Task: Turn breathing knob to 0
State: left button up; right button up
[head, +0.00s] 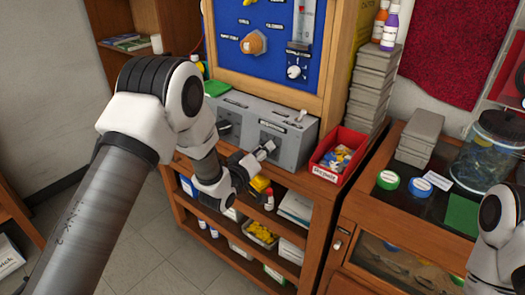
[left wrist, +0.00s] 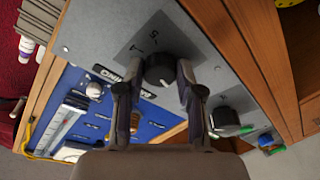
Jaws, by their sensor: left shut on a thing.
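A grey metal box (head: 235,107) stands on the wooden bench in front of a blue panel. In the left wrist view a black round knob (left wrist: 160,70) sits on the box's grey face (left wrist: 110,35), with dial marks beside it. My left gripper (head: 268,148) is at the front of the box. In the left wrist view my left gripper (left wrist: 155,85) has its fingers on both sides of this knob, shut on it. The gripper hides the knob in the head view. A label near it is only partly readable. My right gripper is out of view.
A second black knob (left wrist: 225,118) is on the same face. The blue panel (head: 268,30) carries an orange knob (head: 253,43) and a white dial (head: 294,71). A red bin (head: 339,154) stands right of the box. Shelves with goods (head: 262,233) lie below.

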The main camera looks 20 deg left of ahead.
pick_arm(q)
jog(key=shift+w+r+n+g+y+p, duration=0.15)
jog(key=shift+n+g+y+p, duration=0.2)
jog(key=shift+n, duration=1.4)
jog(key=shift+s+r+n+g+y+p, duration=0.1)
jog(key=shift+n+p, duration=0.4)
jog(key=shift+n, duration=1.2)
jog(key=shift+w+r+n+g+y+p, duration=0.15)
jog(key=shift+n+g+y+p, duration=0.2)
jog(key=shift+n, duration=1.4)
jog(key=shift+s, duration=0.1)
jog(key=o, duration=1.2)
jog(key=shift+f, duration=0.1)
jog(key=shift+c, duration=0.2)
jog(key=shift+a+f, duration=0.1)
jog(key=shift+s, duration=0.1)
